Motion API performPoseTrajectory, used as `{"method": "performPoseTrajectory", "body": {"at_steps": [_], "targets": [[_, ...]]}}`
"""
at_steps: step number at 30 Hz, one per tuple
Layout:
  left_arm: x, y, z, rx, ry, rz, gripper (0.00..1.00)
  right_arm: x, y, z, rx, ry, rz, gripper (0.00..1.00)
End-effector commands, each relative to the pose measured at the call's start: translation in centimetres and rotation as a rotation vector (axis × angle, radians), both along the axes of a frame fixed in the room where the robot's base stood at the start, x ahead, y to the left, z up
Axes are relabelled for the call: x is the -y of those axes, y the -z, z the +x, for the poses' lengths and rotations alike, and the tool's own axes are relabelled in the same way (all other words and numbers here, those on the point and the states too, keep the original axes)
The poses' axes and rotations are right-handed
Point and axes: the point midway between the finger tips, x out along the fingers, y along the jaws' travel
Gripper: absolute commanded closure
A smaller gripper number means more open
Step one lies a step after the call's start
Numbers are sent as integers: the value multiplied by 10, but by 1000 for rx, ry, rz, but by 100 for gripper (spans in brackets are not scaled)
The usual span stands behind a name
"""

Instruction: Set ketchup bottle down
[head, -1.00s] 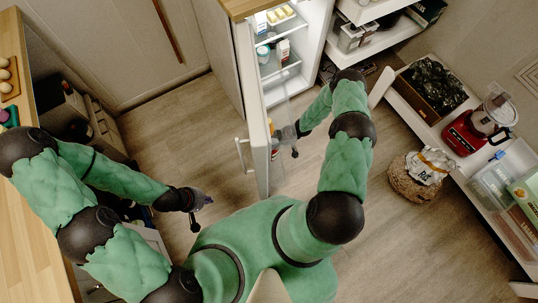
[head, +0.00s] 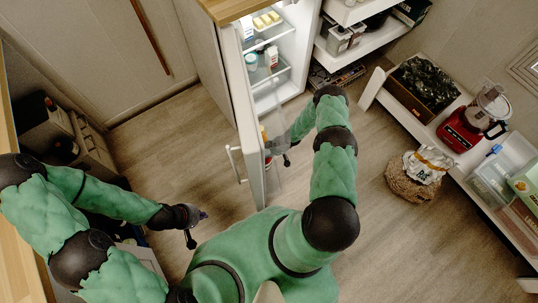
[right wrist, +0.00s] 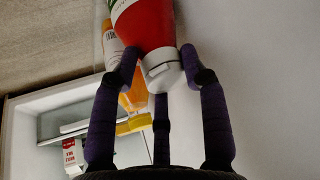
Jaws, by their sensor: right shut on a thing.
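The ketchup bottle (right wrist: 148,25), red with a white cap, is upside down in the right wrist view, its cap towards my palm. My right gripper (right wrist: 160,62) is shut on it, with fingers on both sides near the cap. In the head view my right gripper (head: 272,146) is at the inner side of the open fridge door (head: 250,130), and the bottle is mostly hidden there. My left gripper (head: 200,216) hangs over the floor at the lower left, holding nothing that I can see. Its finger opening is too small to tell.
An orange bottle with a yellow cap (right wrist: 134,124) is close beside the ketchup. The fridge shelves (head: 268,75) hold a few packages. A sack (head: 420,174) stands on the floor at right, near low shelves with a red blender (head: 462,130). The floor between is clear.

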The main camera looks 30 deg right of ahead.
Motion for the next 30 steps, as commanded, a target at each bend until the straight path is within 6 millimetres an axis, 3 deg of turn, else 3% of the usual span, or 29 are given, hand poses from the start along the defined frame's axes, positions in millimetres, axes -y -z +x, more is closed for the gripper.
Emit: {"method": "performPoseTrajectory", "body": {"at_steps": [4, 16, 17, 18, 19, 30], "targets": [[0, 13, 0, 0, 0, 0, 100, 0, 22, 0, 0, 1, 1, 100], [0, 11, 0, 0, 0, 0, 100, 0, 25, 0, 0, 1, 1, 100], [0, 11, 0, 0, 0, 0, 100, -1, 25, -1, -1, 1, 1, 47], [0, 11, 0, 0, 0, 0, 100, -1, 25, -1, -1, 1, 1, 36], [0, 11, 0, 0, 0, 0, 100, -1, 25, -1, -1, 0, 1, 32], [0, 11, 0, 0, 0, 0, 100, 0, 23, 0, 0, 1, 0, 32]]}}
